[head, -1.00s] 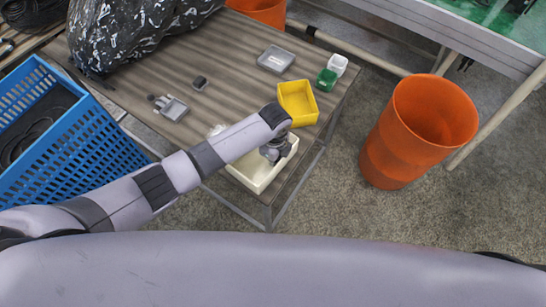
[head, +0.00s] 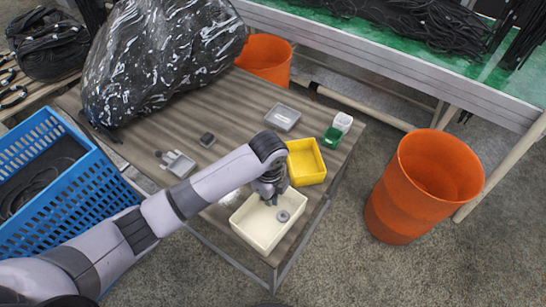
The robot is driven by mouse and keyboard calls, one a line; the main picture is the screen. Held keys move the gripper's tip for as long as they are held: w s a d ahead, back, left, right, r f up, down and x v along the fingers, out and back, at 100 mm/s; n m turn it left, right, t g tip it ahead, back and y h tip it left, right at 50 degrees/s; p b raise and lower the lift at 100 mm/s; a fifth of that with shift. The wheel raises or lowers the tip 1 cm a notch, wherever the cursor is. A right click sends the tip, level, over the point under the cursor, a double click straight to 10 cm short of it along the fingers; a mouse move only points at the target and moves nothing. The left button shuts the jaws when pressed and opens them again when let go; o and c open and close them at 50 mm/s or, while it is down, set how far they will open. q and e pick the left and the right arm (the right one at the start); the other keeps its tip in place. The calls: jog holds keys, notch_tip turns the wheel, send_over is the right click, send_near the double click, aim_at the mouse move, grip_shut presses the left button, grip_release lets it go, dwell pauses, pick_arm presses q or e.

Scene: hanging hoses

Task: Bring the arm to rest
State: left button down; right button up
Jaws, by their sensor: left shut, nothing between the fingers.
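My left arm comes in from the lower left, and its gripper (head: 270,196) points down over the far edge of a cream tray (head: 248,232) on the wooden table. The fingers look closed and empty. A small grey ring-shaped part (head: 284,215) lies in the tray, just right of the fingertips and apart from them. I cannot tell how high the fingertips are above the tray floor. My right gripper is out of the picture.
A yellow bin (head: 306,162) stands close right of my wrist. Small grey, green and white containers (head: 283,117) lie behind it. A blue crate (head: 75,205) is left of the table (head: 225,110), an orange bin (head: 420,190) right. A black-and-white bag (head: 165,60) fills the back left.

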pick_arm(q)
jog(key=s+d+n+t+h, duration=0.1)
jog(key=s+n+h, duration=0.2)
jog(key=s+n, duration=0.45)
jog(key=s+a+r+n+t+y, duration=0.1)
jog(key=s+a+r+n, duration=0.1)
jog(key=s+a+n, duration=0.45)
jog(key=s+a+r+n+t+y, duration=0.2)
jog(key=s+a+n, duration=0.2)
jog(key=a+n, duration=0.55)
notch_tip(320, 180, down, 27)
jog(key=s+a+m+g+b, duration=0.1)
jog(key=a+m+g+b, duration=0.1)
jog(key=s+a+f+g+b, duration=0.1)
jog(key=s+a+f+b, duration=0.1)
jog(key=s+f, duration=1.5)
notch_tip(320, 180, down, 2)
jog(key=shift+s+a+f+b, duration=0.25)
jog(key=shift+s+a+b, duration=0.05)
jog(key=shift+s, duration=0.05)
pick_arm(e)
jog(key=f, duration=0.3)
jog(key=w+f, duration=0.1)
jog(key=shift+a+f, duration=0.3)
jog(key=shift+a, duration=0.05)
